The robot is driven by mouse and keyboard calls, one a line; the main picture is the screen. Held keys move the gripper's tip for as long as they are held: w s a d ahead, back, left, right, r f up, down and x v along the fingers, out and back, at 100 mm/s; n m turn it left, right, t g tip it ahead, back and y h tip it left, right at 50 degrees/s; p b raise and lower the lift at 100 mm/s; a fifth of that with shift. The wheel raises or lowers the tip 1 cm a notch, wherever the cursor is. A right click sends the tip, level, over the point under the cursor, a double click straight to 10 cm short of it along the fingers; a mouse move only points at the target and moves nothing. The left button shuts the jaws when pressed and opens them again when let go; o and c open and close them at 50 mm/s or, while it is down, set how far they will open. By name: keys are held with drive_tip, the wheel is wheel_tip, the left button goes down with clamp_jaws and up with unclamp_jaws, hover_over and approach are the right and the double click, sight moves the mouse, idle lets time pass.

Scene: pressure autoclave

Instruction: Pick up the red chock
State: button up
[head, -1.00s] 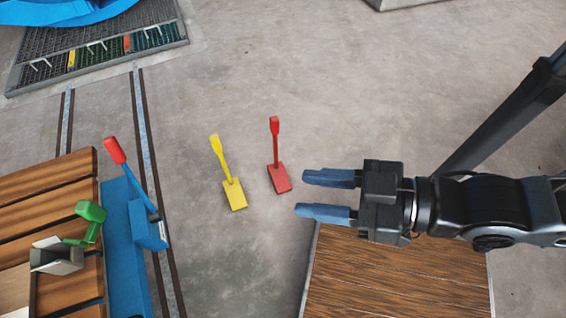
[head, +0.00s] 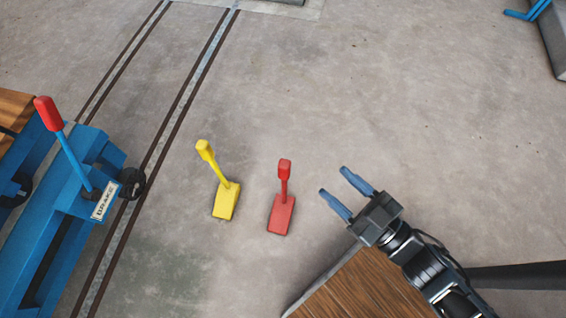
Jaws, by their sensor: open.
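The red chock (head: 282,213) lies on the concrete floor near the middle of the head view, with its red handle (head: 284,171) standing up from its block. My gripper (head: 346,194) is to the right of the red chock, apart from it. Its two blue fingers are spread and point up and to the left, with nothing between them. A yellow chock (head: 227,200) of like shape lies just left of the red one, with a gap between them.
A wooden-topped surface (head: 352,285) lies below my gripper at the bottom. The floor beyond the chocks is clear.

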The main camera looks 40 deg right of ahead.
drive_tip(key=w+d+f+n+g+y+b, duration=0.1)
drive_tip(key=w+f+y+b, duration=0.3)
drive_tip(key=f, duration=0.7)
drive_tip(key=w+d+f+n+g+y+b, duration=0.2)
drive_tip(key=w+f+b, duration=0.25)
drive_tip(key=f, duration=0.55)
drive_tip(key=w+d+f+n+g+y+b, duration=0.1)
drive_tip(key=w+f+y+b, duration=0.4)
drive_tip(key=f, duration=0.6)
drive_tip(key=w+a+h+b, duration=0.2)
drive_tip(key=w+a+b, duration=0.1)
drive_tip(key=w+a, duration=0.1)
drive_tip(key=shift+w+a+r, duration=0.35)
drive_tip(key=shift+a, duration=0.3)
drive_tip(key=shift+c, duration=0.2)
clamp_jaws()
